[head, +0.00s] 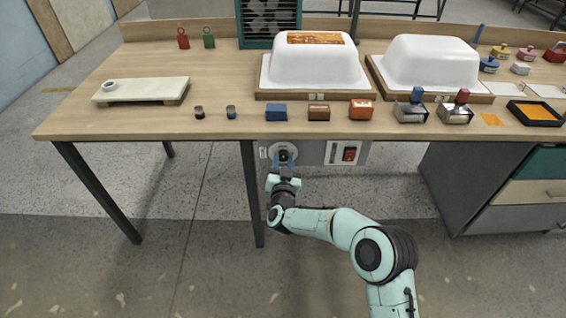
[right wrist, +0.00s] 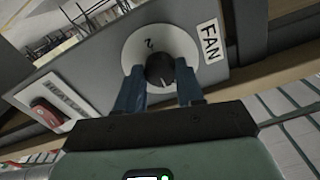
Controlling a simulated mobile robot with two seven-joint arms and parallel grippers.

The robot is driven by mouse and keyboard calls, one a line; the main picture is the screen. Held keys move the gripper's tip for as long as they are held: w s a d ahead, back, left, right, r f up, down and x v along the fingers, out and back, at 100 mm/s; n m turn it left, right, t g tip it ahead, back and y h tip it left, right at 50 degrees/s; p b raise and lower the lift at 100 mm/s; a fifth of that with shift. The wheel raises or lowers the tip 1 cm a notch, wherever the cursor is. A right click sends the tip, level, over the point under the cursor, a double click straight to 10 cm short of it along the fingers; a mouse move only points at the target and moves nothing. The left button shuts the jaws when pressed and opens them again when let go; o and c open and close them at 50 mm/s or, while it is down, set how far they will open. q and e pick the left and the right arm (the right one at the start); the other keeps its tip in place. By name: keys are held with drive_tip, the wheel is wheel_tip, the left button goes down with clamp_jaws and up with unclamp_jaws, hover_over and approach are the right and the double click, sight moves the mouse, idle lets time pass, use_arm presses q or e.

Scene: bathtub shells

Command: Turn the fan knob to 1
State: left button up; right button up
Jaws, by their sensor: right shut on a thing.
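The fan knob (right wrist: 160,68) is a black round knob on a white dial (right wrist: 136,48), beside a FAN label (right wrist: 209,41) in the right wrist view. A dark numeral, perhaps a 2, shows on the dial. A thin white mark shows on the knob's lower side; which setting it marks I cannot tell. My right gripper (right wrist: 160,88) is shut on the knob, one blue finger on each side. In the head view, my right gripper (head: 284,168) reaches up to the grey control panel (head: 313,152) under the table's front edge. My left gripper is out of view.
A red rocker switch (head: 349,154) is on the same panel, right of the knob. The fan unit (head: 268,20) stands at the table's back. White tub shells (head: 312,62) and small blocks (head: 276,112) sit on the wooden table (head: 215,80). A table leg (head: 251,195) is just left of my gripper.

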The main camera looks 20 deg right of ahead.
drive_tip(key=m+b, duration=0.1)
drive_tip(key=m, duration=0.3)
drive_tip(key=m+b, duration=0.1)
drive_tip(key=m, duration=0.7)
drive_tip(key=shift+a, duration=0.1)
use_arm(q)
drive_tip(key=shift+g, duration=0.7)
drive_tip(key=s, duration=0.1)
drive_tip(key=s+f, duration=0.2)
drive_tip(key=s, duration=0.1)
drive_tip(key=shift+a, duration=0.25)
use_arm(e)
drive_tip(key=m, duration=0.5)
drive_tip(key=shift+m, duration=0.4)
drive_tip(key=o, duration=1)
drive_tip(key=shift+o, duration=0.2)
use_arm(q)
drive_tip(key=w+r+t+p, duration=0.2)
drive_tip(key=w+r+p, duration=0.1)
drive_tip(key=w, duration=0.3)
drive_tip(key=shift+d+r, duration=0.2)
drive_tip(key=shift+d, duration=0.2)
use_arm(e)
drive_tip(key=v, duration=1.3)
drive_tip(key=shift+s, duration=0.25)
